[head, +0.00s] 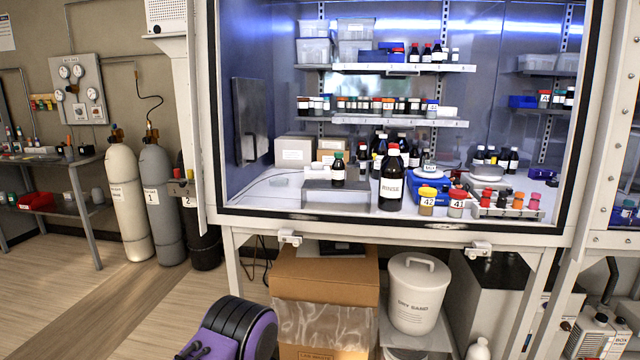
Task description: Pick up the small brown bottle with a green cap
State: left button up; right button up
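The small brown bottle with a green cap (338,171) stands upright inside the glove box, left of centre. It has a white label and appears to stand on a low grey-white stand (325,197). A larger dark bottle with a red cap and a "RINSE" label (391,183) stands just to its right and nearer the front. Neither of my grippers can be made out. A purple and black part at the bottom of the head view looks like part of my arm.
Jars labelled 42 (427,201) and 41 (457,203) stand near the front edge. A white rack of small bottles (500,212) is to their right. Boxes (294,151) stand behind the stand. A cardboard box (322,280) and a white bucket (417,295) stand below.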

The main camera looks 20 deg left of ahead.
aim_at(338, 175)
jog(key=u, duration=1.1)
jog(key=i, duration=0.8)
jog(key=z, duration=0.25)
